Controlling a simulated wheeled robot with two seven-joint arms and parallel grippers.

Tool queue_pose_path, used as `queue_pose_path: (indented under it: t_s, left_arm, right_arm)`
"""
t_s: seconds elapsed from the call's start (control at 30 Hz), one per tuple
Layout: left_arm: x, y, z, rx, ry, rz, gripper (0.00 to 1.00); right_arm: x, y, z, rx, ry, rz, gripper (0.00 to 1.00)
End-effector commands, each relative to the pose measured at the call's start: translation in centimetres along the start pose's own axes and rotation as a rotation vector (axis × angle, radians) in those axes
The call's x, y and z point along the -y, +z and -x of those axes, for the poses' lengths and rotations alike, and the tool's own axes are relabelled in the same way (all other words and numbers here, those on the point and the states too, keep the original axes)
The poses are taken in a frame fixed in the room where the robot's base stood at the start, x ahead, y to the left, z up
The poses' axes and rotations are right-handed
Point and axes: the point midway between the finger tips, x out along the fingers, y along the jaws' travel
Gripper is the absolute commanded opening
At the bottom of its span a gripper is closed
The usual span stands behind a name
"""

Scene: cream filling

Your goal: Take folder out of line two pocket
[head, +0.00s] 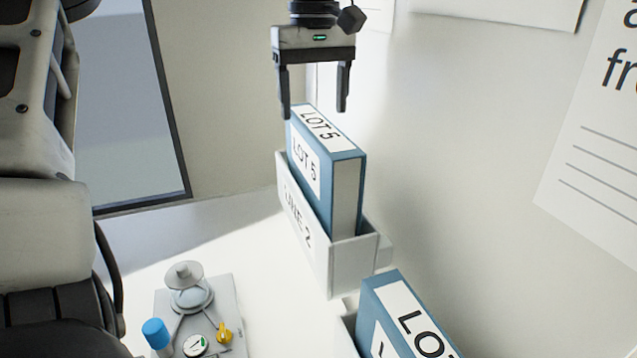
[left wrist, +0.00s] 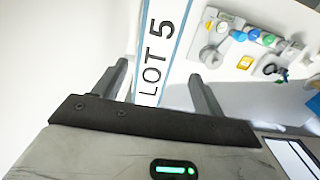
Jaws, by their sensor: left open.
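A blue folder labelled LOT 5 (head: 326,170) stands upright in a white wall pocket marked LINE 2 (head: 305,222). Its upper part sticks out above the pocket. My left gripper (head: 314,112) is open above the folder's top edge, pointing down. In the left wrist view the folder's LOT 5 top label (left wrist: 160,60) runs between the two open fingers (left wrist: 160,85), with space on both sides. I cannot tell how far the fingertips are from the folder. My right gripper is not in view.
A second blue folder (head: 375,310) stands in another white pocket at the lower right. A grey panel with a yellow knob, gauge and blue cap (head: 235,290) lies at lower left. A printed sheet (head: 600,150) hangs on the right wall.

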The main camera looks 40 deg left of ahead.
Motion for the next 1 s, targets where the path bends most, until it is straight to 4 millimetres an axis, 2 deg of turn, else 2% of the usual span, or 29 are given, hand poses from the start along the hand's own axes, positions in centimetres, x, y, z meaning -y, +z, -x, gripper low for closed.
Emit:
queue_pose_path:
  t_s: [0.17, 0.5, 0.77, 0.8, 1.0]
  left_arm:
    - [-0.1, 0.0, -1.1, 0.000, -0.001, 0.000, 0.71]
    - [-0.7, -0.1, -5.6, 0.001, 0.000, -0.001, 0.71]
    - [-0.7, -0.1, -6.0, 0.000, 0.001, 0.000, 0.71]
    - [-0.7, -0.1, -5.9, 0.000, 0.001, 0.000, 0.68]
    - [-0.7, -0.1, -5.9, 0.000, 0.001, 0.000, 0.12]
  right_arm:
    - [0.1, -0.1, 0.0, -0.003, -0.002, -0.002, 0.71]
    - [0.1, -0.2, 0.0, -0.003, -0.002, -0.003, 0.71]
    - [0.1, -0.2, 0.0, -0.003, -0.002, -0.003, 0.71]
    - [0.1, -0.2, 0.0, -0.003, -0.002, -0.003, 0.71]
    - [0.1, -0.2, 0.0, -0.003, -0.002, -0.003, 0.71]
